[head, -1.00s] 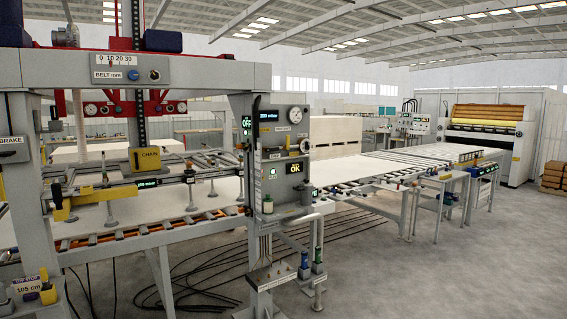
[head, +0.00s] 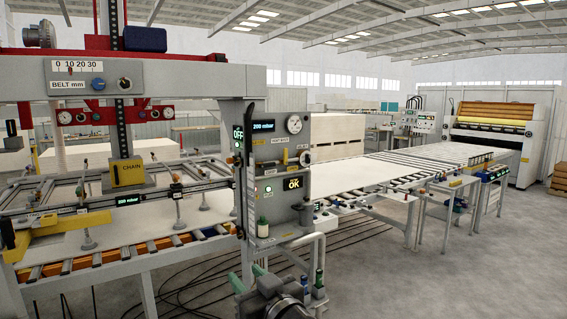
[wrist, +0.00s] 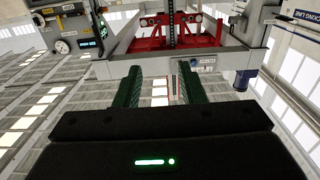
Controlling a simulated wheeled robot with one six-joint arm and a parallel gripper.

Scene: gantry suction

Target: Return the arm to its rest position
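My gripper (wrist: 159,66) shows in the wrist view as two green ribbed fingers standing well apart. Nothing is between them, and the gantry is seen beyond. In the head view, dark, rounded parts of my arm show at the bottom, just right of the middle. They are in front of the lower part of the control post (head: 281,180). The rest of my arm is outside the head view.
The gantry frame (head: 190,85) with its suction frame stands at the left over a roller conveyor holding a pale board (head: 130,232). A conveyor line runs back right to a press (head: 490,140). Grey floor at the lower right is clear; cables lie under the conveyor.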

